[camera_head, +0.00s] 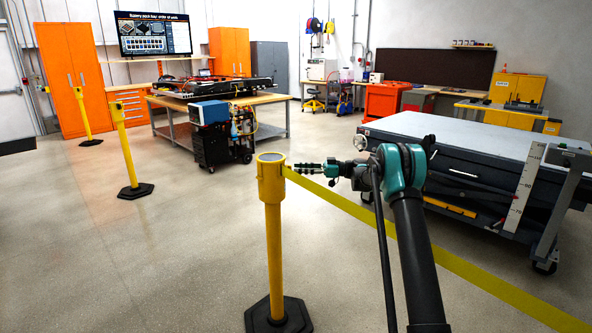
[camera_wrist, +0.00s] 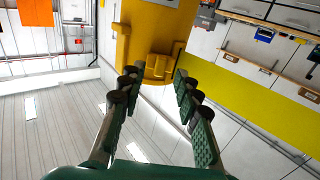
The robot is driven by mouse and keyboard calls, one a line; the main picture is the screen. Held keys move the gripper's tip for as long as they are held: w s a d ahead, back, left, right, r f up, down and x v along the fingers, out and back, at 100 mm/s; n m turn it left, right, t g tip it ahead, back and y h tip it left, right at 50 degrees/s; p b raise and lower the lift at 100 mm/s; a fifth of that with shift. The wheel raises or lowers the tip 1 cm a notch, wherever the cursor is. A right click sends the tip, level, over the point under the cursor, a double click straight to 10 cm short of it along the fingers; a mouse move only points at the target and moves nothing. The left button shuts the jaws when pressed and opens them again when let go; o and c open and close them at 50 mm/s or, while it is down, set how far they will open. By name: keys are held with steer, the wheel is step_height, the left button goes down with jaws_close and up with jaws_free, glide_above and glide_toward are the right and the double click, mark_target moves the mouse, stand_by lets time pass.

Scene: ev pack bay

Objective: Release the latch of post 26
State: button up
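The nearest yellow post (camera_head: 273,240) stands upright on a dark base. A yellow belt (camera_head: 420,245) runs from its head toward the lower right. No post number is legible. My gripper (camera_head: 305,169) is at the right side of the post head, level with the belt end. In the wrist view, the yellow post head (camera_wrist: 145,28) is at the top with a small yellow latch piece (camera_wrist: 158,66) on its face. My gripper (camera_wrist: 156,84) is open, its fingertips on either side of this piece with gaps visible. The belt also shows at the right (camera_wrist: 265,95).
Two more yellow posts stand at the left, one mid-floor (camera_head: 126,155) and one farther back (camera_head: 84,115). A grey lift table (camera_head: 460,135) is behind my arm at the right. A workbench (camera_head: 270,98) and black cart (camera_head: 222,145) stand behind the post.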

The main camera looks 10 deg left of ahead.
steer(key=shift+a, duration=1.05)
jaws_close()
